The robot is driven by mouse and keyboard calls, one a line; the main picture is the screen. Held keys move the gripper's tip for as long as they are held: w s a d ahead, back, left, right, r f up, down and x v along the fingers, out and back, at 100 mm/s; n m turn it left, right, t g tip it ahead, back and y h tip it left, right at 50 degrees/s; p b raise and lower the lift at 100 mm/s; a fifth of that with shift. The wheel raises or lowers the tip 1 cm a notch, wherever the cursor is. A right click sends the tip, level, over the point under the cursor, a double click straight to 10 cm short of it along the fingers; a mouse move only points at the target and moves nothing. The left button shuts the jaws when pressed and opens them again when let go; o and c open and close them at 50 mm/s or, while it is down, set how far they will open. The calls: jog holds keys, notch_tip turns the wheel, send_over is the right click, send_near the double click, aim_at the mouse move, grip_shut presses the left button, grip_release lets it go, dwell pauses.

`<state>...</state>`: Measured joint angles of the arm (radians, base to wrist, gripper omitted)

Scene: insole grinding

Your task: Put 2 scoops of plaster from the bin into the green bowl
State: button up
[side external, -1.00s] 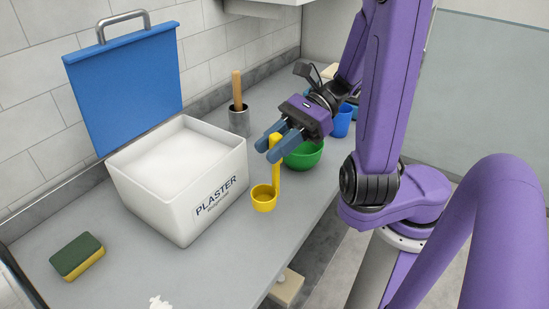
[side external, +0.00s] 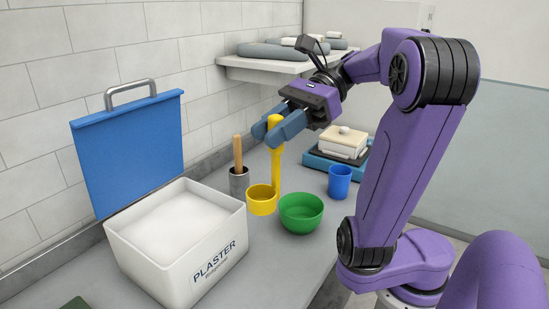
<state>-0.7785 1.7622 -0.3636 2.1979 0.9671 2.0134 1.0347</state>
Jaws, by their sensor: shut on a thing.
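The white bin (side external: 222,265) marked PLASTER stands open at the left, with white plaster (side external: 172,222) inside. My gripper (side external: 275,130) is shut on the upright handle of a yellow scoop (side external: 263,203). The scoop's cup hangs at the lower end, between the bin and the green bowl, just left of the bowl in the picture. I cannot see into the cup well enough to tell whether it holds plaster. The green bowl (side external: 302,214) sits on the counter; no plaster shows in the part of its inside that I see.
The bin's blue lid (side external: 128,150) stands up behind it. A metal holder with a wooden-handled tool (side external: 239,180) is behind the scoop. A blue cup (side external: 339,182) stands right of the bowl. A blue tray with blocks (side external: 330,168) and a wall shelf (side external: 262,68) lie farther back.

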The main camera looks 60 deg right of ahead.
jog(key=w+a+m+t, duration=0.2)
jog(key=w+a, duration=0.1)
jog(key=w, duration=1.5)
notch_tip(320, 180, down, 18)
jog(key=shift+f+h, duration=0.25)
jog(key=shift+h, duration=0.15)
dwell(0.6)
jog(key=shift+r, duration=0.1)
notch_tip(320, 180, up, 13)
dwell(1.8)
jog(key=shift+a, duration=0.1)
